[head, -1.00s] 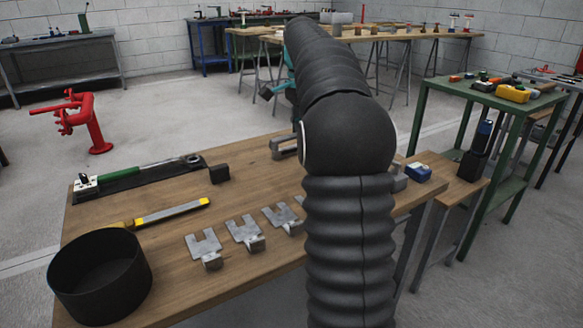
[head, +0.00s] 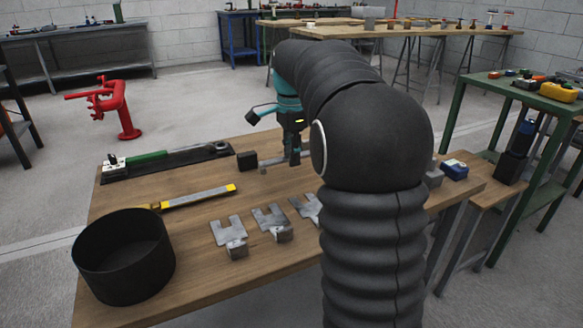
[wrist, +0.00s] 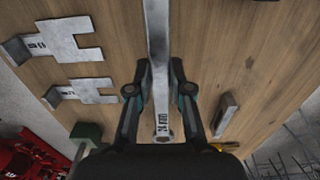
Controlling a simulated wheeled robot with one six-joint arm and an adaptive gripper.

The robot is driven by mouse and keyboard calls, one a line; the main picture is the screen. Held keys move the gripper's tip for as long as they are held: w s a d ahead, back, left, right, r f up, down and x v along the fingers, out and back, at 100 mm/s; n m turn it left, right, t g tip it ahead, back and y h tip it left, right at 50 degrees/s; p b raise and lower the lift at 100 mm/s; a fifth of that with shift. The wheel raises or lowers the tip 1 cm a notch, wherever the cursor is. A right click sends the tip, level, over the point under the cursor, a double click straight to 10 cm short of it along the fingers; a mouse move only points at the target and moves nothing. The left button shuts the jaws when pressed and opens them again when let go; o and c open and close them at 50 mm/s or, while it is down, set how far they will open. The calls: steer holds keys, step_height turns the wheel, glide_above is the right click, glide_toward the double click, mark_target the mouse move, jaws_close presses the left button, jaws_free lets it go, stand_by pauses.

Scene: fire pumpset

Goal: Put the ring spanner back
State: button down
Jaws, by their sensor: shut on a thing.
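The ring spanner (wrist: 158,30) is a long pale steel bar with size marking near its lower end in the wrist view. My gripper (wrist: 160,72) is shut on it, with one finger on each side of the shank. The spanner's far end runs out of the top of the wrist view. In the head view my gripper (head: 291,150) points down over the wooden table (head: 190,262), beyond the bend of my arm. A grey bar beside its tips may be the spanner; I cannot tell whether it touches the table.
Flat slotted steel brackets (head: 229,232) stand in a row at the front of the table. A black round bin (head: 122,262), a yellow-ended bar (head: 200,196), a green-handled tool on a dark tray (head: 165,163) and a black block (head: 247,160) lie left of my gripper.

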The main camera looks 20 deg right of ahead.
mark_target(292, 177)
steer(key=shift+f, duration=1.75)
steer(key=shift+f+b, duration=0.1)
steer(key=shift+b, duration=0.2)
steer(key=c, duration=1.1)
jaws_free()
steer(key=shift+o, duration=0.2)
step_height(292, 177, up, 12)
steer(key=shift+r+p, duration=0.1)
steer(key=shift+p, duration=1.15)
